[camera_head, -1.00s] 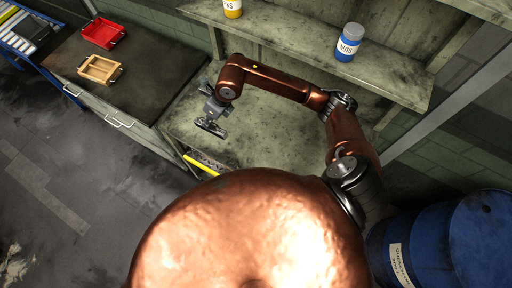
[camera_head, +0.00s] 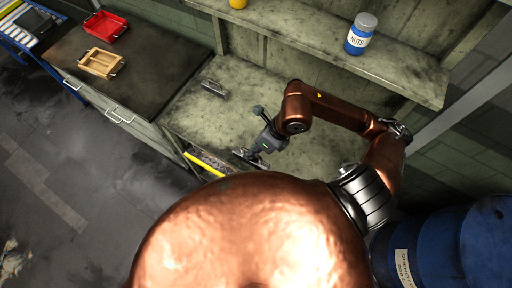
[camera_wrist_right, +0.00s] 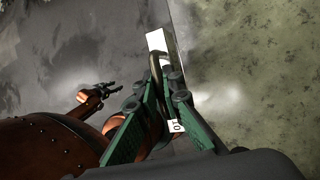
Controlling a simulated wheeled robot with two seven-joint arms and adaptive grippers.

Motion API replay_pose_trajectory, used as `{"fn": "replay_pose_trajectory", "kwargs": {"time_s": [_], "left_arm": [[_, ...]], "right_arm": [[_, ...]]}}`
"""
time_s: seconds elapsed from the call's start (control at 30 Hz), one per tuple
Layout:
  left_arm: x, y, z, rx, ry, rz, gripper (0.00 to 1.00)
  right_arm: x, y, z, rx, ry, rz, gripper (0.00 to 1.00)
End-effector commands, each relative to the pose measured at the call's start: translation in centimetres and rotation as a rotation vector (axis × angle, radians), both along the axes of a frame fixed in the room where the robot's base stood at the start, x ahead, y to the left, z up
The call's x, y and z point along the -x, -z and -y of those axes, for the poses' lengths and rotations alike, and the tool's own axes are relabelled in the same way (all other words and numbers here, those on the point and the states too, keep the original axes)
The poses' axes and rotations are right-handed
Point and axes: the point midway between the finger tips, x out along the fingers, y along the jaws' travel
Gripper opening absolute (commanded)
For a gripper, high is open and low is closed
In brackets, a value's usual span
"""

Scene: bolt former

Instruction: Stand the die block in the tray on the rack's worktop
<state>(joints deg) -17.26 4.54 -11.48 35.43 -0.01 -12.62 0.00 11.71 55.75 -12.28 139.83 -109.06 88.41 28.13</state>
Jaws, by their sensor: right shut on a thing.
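A small grey metal piece (camera_head: 213,87), seemingly the tray, lies on the rack's worktop (camera_head: 195,112) near its left side. My right gripper (camera_head: 250,154) is over the worktop's front edge, to the right of that piece and nearer to me. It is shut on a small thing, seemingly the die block. In the right wrist view, the green-padded fingers (camera_wrist_right: 160,105) close around a dark curved bar with white patches (camera_wrist_right: 156,40); most of the thing is hidden. My left gripper (camera_wrist_right: 112,89) shows small at the left there; its jaws are unclear.
A blue nuts jar (camera_head: 360,34) stands on the shelf above the worktop. A red tray (camera_head: 106,25) and a wooden tray (camera_head: 101,62) sit on the dark cabinet at left. Blue drums (camera_head: 440,245) stand at lower right. The worktop's middle looks clear.

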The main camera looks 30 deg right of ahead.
Motion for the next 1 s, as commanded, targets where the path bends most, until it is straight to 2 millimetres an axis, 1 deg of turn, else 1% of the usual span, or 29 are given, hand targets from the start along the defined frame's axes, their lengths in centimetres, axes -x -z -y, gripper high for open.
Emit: {"fn": "replay_pose_trajectory", "kwargs": {"time_s": [0.07,0.43,0.47,0.5,0.6,0.73,0.83,1.0], "left_arm": [[-0.1,-0.3,0.0,0.0,0.0,0.001,0.4],[-0.4,-1.7,0.0,0.001,0.0,0.007,0.4],[-0.5,-1.8,0.0,0.0,0.0,0.007,0.4],[-0.5,-1.9,0.0,0.0,0.0,0.007,0.4],[-0.5,-2.1,0.0,0.0,0.0,0.007,0.4],[-0.5,-2.4,0.0,0.0,0.0,0.007,0.4],[-0.5,-2.5,0.0,0.0,0.0,0.007,0.4],[-0.5,-2.6,0.0,0.0,0.0,0.007,0.4]], "right_arm": [[-1.0,0.2,0.5,-0.003,0.006,0.002,0.0],[-7.3,3.1,3.4,-0.006,0.006,0.003,0.0],[-7.9,3.4,3.7,-0.005,0.006,0.003,0.0],[-8.3,4.1,3.9,-0.005,0.006,0.001,0.0],[-9.4,5.8,4.5,-0.006,0.006,0.001,0.0],[-10.7,7.4,5.0,-0.006,0.005,0.003,0.0],[-11.4,8.2,5.3,-0.005,0.002,0.005,0.0],[-11.9,8.9,5.6,-0.004,0.001,0.005,0.0]]}}
